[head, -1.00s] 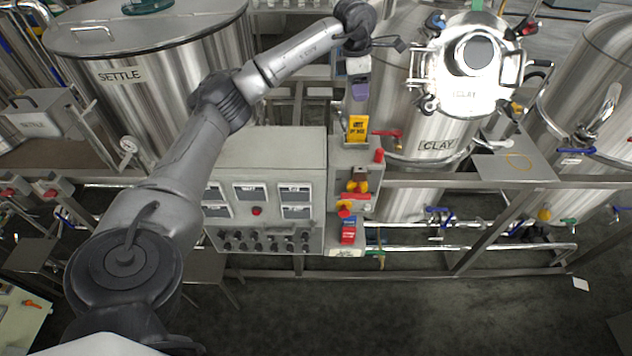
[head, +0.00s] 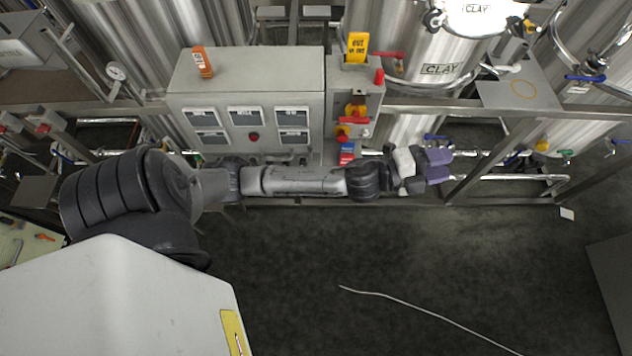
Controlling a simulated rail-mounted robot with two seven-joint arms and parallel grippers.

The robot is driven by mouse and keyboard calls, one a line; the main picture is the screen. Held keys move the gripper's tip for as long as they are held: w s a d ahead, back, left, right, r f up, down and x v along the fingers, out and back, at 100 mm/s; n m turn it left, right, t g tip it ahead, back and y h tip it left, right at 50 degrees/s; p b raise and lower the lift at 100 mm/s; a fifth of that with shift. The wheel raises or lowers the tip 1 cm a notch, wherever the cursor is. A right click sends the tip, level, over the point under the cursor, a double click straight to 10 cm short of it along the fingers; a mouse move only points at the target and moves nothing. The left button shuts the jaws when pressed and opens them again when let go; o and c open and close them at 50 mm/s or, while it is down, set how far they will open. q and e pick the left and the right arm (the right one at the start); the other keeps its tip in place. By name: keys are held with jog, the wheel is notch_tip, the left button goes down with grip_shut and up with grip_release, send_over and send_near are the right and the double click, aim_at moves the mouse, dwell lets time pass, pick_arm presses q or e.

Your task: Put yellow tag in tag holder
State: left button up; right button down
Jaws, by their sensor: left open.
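A yellow tag (head: 357,46) with dark lettering stands upright at the top of the narrow switch box (head: 372,82), right of the grey control cabinet. I cannot make out a separate tag holder; whether the tag sits in one is unclear. An orange tag (head: 202,62) with a white label lies on the left part of the cabinet's top. My left gripper (head: 440,165) has purple fingertips and points right, in front of and below the switch box. It is open with nothing between its fingers, well away from both tags. My right gripper is out of view.
The grey control cabinet (head: 245,90) has several meters and a red button; my left arm hides its lower part. The switch box has red and yellow switches (head: 355,111). The CLAY tank (head: 420,45) and pipes stand behind. The dark floor (head: 330,250) is open, with a thin pale line (head: 430,314).

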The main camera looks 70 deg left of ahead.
pick_arm(q)
jog(key=s+f+n+g+y, duration=0.2)
jog(key=s+f+n+g, duration=0.5)
jog(key=s, duration=0.8)
jog(key=s+f+n+g+y, duration=0.3)
jog(key=s+f+n+g, duration=0.5)
jog(key=s+f, duration=0.4)
jog(key=s+g, duration=0.1)
jog(key=s, duration=0.2)
jog(key=shift+d+n, duration=0.2)
jog(key=shift+n, duration=0.1)
jog(key=shift+o, duration=0.3)
